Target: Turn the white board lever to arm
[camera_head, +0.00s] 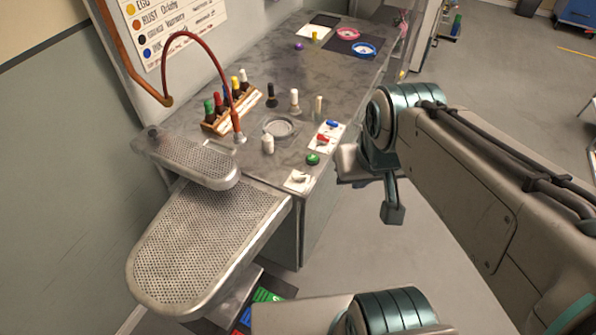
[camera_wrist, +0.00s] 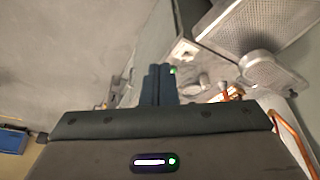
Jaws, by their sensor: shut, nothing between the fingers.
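A small white board (camera_head: 291,187) lies on the near right corner of the grey worktop, with a small pale lever (camera_head: 300,177) on it. In the wrist view this board (camera_wrist: 184,51) shows just beyond and right of my fingers; the lever's setting is too small to read. My gripper (camera_head: 393,213) points down, off the right side of the worktop, apart from the board. Its two dark fingers (camera_wrist: 160,72) are shut together and empty.
A green button (camera_head: 313,159) and a white plate (camera_head: 325,142) with red and blue levers are beside the board. Bottles in a wooden rack (camera_head: 231,110), a red hose (camera_head: 205,43) and a perforated ironing board (camera_head: 205,240) are to the left.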

